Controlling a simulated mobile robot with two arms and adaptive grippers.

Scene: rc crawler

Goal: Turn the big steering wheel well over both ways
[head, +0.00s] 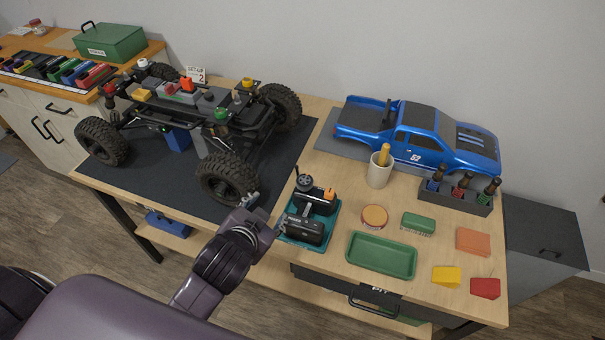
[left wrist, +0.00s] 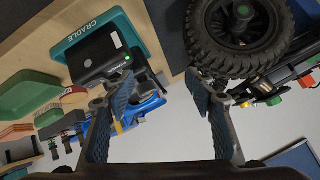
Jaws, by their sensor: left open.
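The radio controller (head: 304,230) is black and sits in a teal cradle (head: 283,238) at the front middle of the bench. In the left wrist view the spread fingers of my left gripper (left wrist: 155,88) have the controller (left wrist: 100,58) beyond the left one; the wheel cannot be made out there. My right gripper is not in view.
The crawler chassis (head: 190,105) stands on a dark mat (head: 140,175), its near tyre (head: 229,178) close to my left gripper. A green tray (head: 381,255), a round tin (head: 374,216), a cup (head: 380,170) and a blue body shell (head: 418,136) lie to the right.

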